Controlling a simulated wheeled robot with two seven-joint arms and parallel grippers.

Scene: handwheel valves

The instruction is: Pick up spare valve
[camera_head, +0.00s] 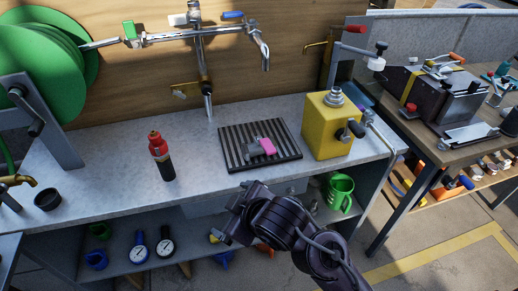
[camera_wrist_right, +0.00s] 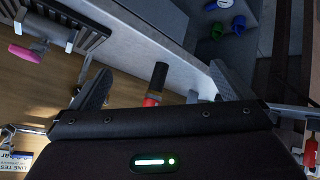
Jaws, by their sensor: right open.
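A small valve with a pink handle and grey body (camera_head: 262,147), which looks like the spare valve, lies on a black ribbed mat (camera_head: 234,157) on the bench. Its pink handle (camera_wrist_right: 25,54) also shows at the left edge of the right wrist view. My right gripper (camera_head: 236,213) is in front of the bench's front edge, below and left of the mat in the head view. It is apart from the valve. In the right wrist view its fingers (camera_wrist_right: 160,78) are spread wide, with nothing held. My left gripper is out of view.
A red and black bottle (camera_head: 161,157) stands left of the mat and shows beyond my open fingers. A yellow block (camera_head: 324,128) with a fitting and lever stands right of the mat. A pipe assembly (camera_head: 201,60) rises behind. The lower shelf holds gauges (camera_head: 138,251) and a green mug (camera_head: 340,190).

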